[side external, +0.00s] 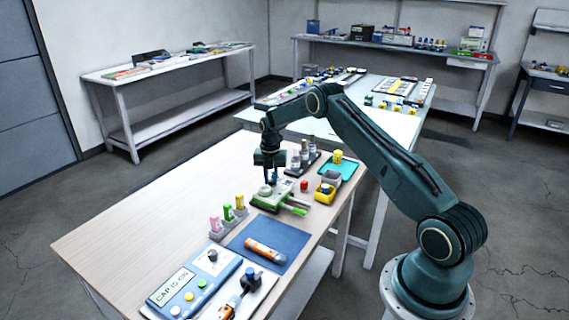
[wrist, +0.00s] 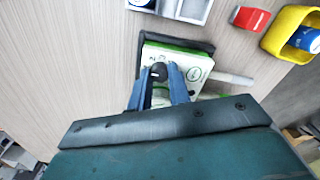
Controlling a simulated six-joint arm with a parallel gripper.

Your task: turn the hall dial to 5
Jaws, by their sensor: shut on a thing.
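A small pale green-and-white instrument (side external: 271,198) sits on the wooden bench, and its printed top face shows in the wrist view (wrist: 194,68). A dark round dial (wrist: 158,71) stands on that face. My gripper (side external: 270,181) points down over the instrument. In the wrist view my gripper's blue fingers (wrist: 159,76) are shut on the dial, one on each side. The fingers partly cover the dial and the markings around it, so I cannot read its setting.
Capped pink and green tubes (side external: 228,212), a blue mat (side external: 249,238) and a blue "CAP IS ON" box (side external: 184,301) lie nearer. The bench's left side is clear.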

